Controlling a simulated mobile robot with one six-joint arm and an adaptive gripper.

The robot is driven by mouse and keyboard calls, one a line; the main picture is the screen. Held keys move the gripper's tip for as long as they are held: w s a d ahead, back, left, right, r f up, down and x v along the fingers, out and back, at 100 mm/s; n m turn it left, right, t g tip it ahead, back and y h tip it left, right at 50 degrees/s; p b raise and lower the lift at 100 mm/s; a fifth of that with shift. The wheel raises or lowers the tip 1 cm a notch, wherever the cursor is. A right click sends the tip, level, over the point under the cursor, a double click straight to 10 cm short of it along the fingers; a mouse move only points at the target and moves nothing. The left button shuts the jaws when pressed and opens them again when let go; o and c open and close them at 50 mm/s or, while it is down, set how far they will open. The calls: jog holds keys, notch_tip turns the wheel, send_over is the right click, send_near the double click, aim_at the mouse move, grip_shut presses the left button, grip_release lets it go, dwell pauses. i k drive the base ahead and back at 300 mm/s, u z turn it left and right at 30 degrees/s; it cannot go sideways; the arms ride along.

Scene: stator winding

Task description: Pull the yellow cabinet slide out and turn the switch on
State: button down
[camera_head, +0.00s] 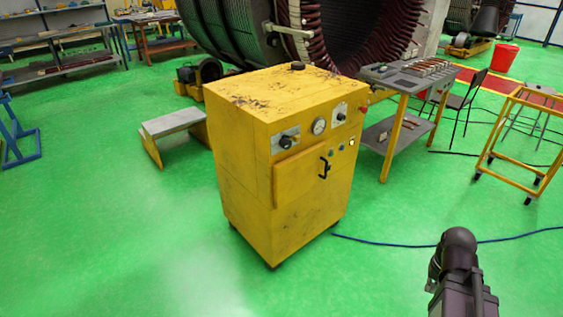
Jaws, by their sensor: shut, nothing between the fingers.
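The yellow cabinet (240,175) stands upright in the middle of the view, its front turned to the right. Its yellow slide (297,182) is a front panel with a black handle (324,168), standing slightly proud of the front face. Above it are a black rotary switch on a plate (287,141), a round gauge (319,126) and another switch plate (340,113). I cannot tell which switch is meant or its setting. A dark part of my arm shows at the bottom right, apart from the cabinet. I cannot make out my gripper's fingers.
A grey-topped table (408,75) with tools stands right of the cabinet, and a low step (172,122) stands left. A yellow frame trolley (520,140) is at the far right. A blue cable (400,244) crosses the green floor. The floor before the cabinet is otherwise clear.

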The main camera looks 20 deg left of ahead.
aim_at(297, 138)
jog(key=k, duration=1.3)
jog(key=u, duration=0.35)
jog(key=i, duration=1.65)
jog(key=z, duration=0.45)
